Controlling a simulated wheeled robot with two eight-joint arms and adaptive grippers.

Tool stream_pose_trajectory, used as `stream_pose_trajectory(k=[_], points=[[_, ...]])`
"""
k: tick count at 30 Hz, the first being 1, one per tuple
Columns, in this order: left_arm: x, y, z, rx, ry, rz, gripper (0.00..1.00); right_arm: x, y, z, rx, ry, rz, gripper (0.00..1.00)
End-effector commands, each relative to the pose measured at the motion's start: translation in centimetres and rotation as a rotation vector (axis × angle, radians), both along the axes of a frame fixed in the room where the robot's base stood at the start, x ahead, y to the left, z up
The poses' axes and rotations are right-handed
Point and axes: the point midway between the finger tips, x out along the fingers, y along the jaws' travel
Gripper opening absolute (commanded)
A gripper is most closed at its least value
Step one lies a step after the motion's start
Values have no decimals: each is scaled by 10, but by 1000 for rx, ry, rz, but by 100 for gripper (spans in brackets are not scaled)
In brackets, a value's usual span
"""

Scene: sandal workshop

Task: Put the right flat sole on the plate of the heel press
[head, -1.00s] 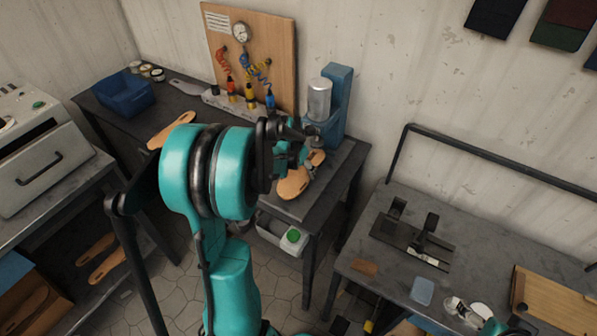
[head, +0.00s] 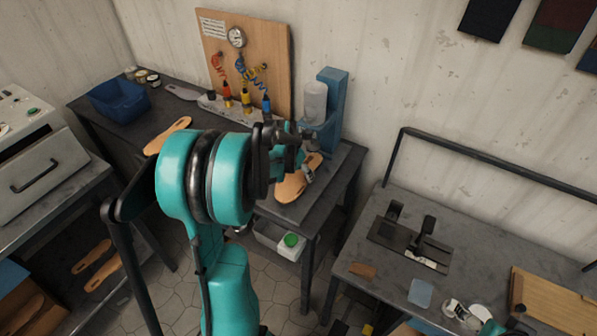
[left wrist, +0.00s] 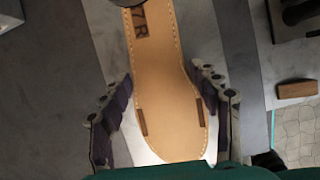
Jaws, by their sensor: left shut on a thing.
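The tan flat sole (head: 289,188), with dark marks including an R at its far end in the left wrist view (left wrist: 165,75), lies at the blue heel press (head: 332,105). My left gripper (left wrist: 163,95) is shut on it, with one finger along each side. In the head view my left gripper (head: 300,165) partly covers the sole and the press's lower part. In the left wrist view the sole's far end reaches under a dark round part at the top edge. The press plate is mostly hidden, so I cannot tell whether the sole touches it.
Another sole (head: 167,135) lies on the dark bench left of my arm, near a blue bin (head: 118,98). A wooden tool board (head: 245,60) stands behind. A second table (head: 440,230) with a black fixture is at right.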

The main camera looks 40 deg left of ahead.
Motion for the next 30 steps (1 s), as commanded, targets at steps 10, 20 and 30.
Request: stream_pose_trajectory(k=[10, 20, 30], points=[[0, 0, -3, 0, 0, 0, 37, 0, 0, -3, 0, 0, 0, 86], [0, 0, -7, 0, 0, 0, 37, 0, 0, -6, 0, 0, 0, 86], [0, 0, -8, 0, 0, 0, 86, 0, 0, -7, 0, 0, 0, 86]])
